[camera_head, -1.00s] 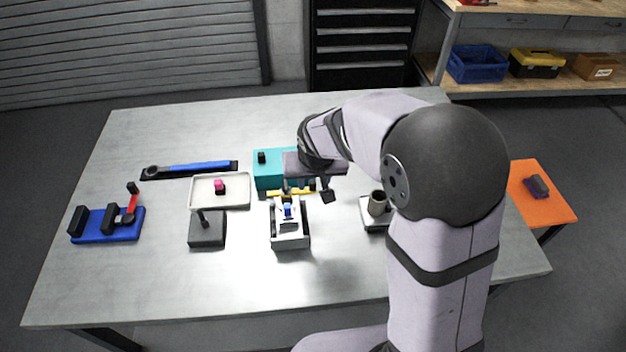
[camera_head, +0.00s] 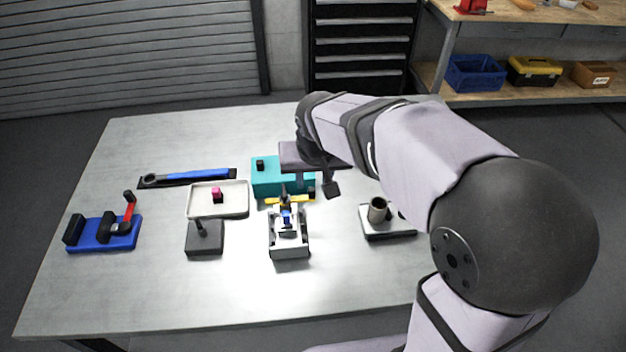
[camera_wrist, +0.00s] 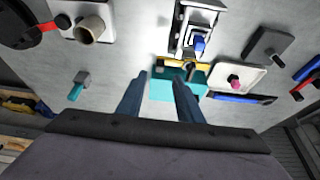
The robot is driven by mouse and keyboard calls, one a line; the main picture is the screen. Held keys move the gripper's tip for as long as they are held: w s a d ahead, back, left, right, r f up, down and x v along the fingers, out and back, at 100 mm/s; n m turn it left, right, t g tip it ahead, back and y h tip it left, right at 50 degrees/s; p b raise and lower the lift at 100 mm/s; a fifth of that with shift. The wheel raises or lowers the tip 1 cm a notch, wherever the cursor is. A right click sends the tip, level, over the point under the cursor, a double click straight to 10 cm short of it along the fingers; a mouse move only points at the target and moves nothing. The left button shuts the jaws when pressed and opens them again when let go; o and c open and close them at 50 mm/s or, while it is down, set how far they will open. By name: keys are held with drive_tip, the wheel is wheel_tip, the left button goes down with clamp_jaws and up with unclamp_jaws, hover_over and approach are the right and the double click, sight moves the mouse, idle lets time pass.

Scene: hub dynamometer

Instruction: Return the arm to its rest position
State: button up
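My gripper (camera_head: 309,191) hangs over the middle of the table, above the teal box (camera_head: 268,182) and behind the grey-white fixture (camera_head: 290,250). In the wrist view my gripper (camera_wrist: 160,79) has its two fingers spread, with nothing held between them. The teal box (camera_wrist: 165,90) shows beyond the fingertips. The fixture, with a blue piece and a yellow bar at its far end, stands on the table apart from the fingers. My arm hides part of the table's right side in the head view.
On the table (camera_head: 130,285) stand a blue-based fixture (camera_head: 92,240), a blue-handled wrench (camera_head: 190,177), a white tray (camera_head: 236,210), a dark block with a post (camera_head: 204,241) and a cup on a plate (camera_head: 378,210). The table's front left is clear.

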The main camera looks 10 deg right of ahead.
idle(0.4)
drive_tip(key=s+d+f+g, duration=0.1)
drive_tip(key=s+f, duration=0.2)
drive_tip(key=s, duration=0.3)
drive_tip(key=s+d+f+n+g, duration=0.1)
drive_tip(key=s+d+f+g, duration=0.1)
drive_tip(key=s+f, duration=0.2)
drive_tip(key=s+d+f+n+g, duration=0.1)
drive_tip(key=s+f, duration=0.3)
drive_tip(key=s, duration=0.4)
drive_tip(key=shift+s+d+g, duration=0.15)
drive_tip(key=shift+d+g, duration=0.15)
drive_tip(key=shift+d, duration=0.25)
drive_tip(key=shift+s+d+m, duration=0.3)
drive_tip(key=shift+d, duration=0.3)
drive_tip(key=shift+s+d+m, duration=0.3)
drive_tip(key=shift+d, duration=0.3)
drive_tip(key=shift+w+d+r+m, duration=0.1)
drive_tip(key=shift+w+d+m, duration=0.15)
drive_tip(key=shift+d, duration=0.25)
drive_tip(key=shift+o, duration=0.2)
